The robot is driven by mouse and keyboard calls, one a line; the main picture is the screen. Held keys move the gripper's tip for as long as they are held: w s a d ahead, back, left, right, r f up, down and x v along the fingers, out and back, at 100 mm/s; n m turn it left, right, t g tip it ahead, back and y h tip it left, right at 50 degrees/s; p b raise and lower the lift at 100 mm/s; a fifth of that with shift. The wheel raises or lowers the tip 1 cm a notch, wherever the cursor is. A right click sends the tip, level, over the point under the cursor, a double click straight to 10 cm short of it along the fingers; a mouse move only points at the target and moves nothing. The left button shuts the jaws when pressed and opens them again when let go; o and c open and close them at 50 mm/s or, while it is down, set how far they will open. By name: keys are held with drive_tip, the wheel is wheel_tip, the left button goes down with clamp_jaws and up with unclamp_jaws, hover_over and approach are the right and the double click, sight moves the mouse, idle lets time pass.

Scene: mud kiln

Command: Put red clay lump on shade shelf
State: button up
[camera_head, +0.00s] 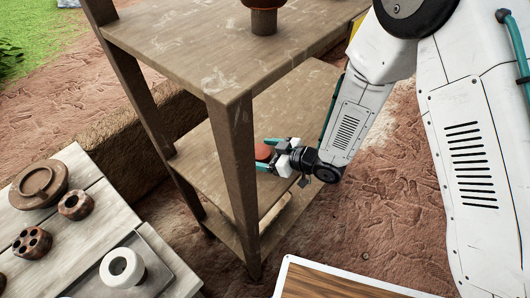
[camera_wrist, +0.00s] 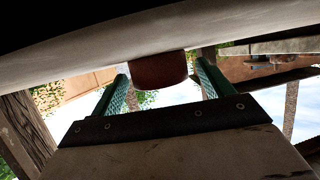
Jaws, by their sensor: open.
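The red clay lump (camera_head: 262,152) is a small, round, reddish piece resting on the middle board of the wooden shelf (camera_head: 203,141). In the wrist view the lump (camera_wrist: 158,70) sits against the pale board, which shows at the top of that picture. My gripper (camera_head: 268,154) reaches in low over this board from the right. Its teal fingers are open, one on each side of the lump, and a gap shows on both sides in the wrist view (camera_wrist: 163,78). The shelf's front post hides part of the board.
A brown pot (camera_head: 264,18) stands on the top board above my arm. A pale table (camera_head: 60,250) at the lower left holds brown clay pieces (camera_head: 75,205) and a white ring (camera_head: 122,268). A wood-topped, white-edged surface (camera_head: 330,286) is at the bottom. Bare ground lies right of the shelf.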

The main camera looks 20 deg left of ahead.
drive_tip(key=shift+r, duration=0.2)
drive_tip(key=v, duration=1.2)
drive_tip(key=shift+w+d+r, duration=0.1)
drive_tip(key=shift+w+d, duration=0.05)
drive_tip(key=shift+w, duration=0.1)
drive_tip(key=w+d+r+m+t+h, duration=0.35)
drive_tip(key=w+d+r+h, duration=0.3)
drive_tip(key=w+d, duration=0.3)
drive_tip(key=s+d+r+m+t+h, duration=0.15)
drive_tip(key=d+r+m+h, duration=0.3)
drive_tip(key=d+r, duration=0.6)
drive_tip(key=s+d+r+m+g+h, duration=0.25)
drive_tip(key=s+d+r+m, duration=0.2)
drive_tip(key=s+d, duration=0.5)
drive_tip(key=s+r+m+g, duration=0.1)
drive_tip(key=s+r+g, duration=0.1)
drive_tip(key=s, duration=0.6)
drive_tip(key=s+d+r+m+g, duration=0.1)
drive_tip(key=s+r, duration=0.3)
drive_tip(key=s, duration=0.5)
drive_tip(key=shift+d+m+g, duration=0.25)
drive_tip(key=shift+m+g, duration=0.2)
drive_tip(key=shift+m, duration=0.2)
